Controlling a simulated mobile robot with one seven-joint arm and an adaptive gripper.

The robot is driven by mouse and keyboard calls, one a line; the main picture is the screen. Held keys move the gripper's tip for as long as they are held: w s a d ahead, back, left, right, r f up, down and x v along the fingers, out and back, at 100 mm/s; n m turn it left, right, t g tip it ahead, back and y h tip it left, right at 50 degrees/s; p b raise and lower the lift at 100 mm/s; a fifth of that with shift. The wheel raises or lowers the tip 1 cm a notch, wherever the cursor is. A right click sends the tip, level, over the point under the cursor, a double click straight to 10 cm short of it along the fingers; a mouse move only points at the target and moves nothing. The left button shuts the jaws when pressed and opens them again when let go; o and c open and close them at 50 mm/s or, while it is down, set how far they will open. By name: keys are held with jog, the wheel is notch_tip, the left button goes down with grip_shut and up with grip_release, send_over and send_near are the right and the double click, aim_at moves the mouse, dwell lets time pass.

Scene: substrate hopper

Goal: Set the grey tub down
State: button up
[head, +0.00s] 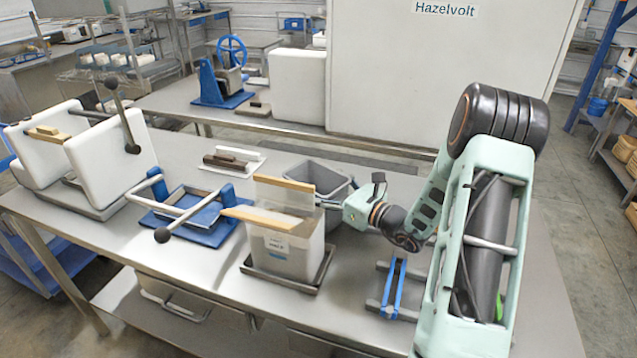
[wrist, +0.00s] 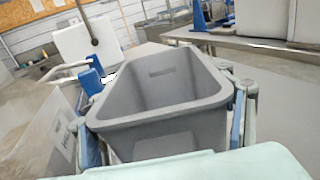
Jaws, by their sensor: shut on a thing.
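The grey tub (head: 322,174) is an open, tapered bin, behind the clear-sided box in the head view. My gripper (head: 335,204) reaches it from the right and is shut on it. In the wrist view the grey tub (wrist: 160,118) fills the middle, upright, with its open top showing and the inside looking empty. The blue-padded fingers of my gripper (wrist: 164,128) are on either side of its near end. The tub's base is hidden, so I cannot tell whether it touches the steel table (head: 200,267).
A clear-sided box with wooden strips (head: 285,245) stands on a dark tray just in front of the tub. A small blue-and-grey stand (head: 396,290) is at front right.

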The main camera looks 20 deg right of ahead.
jog(key=shift+r, duration=0.1)
jog(key=o, duration=2.1)
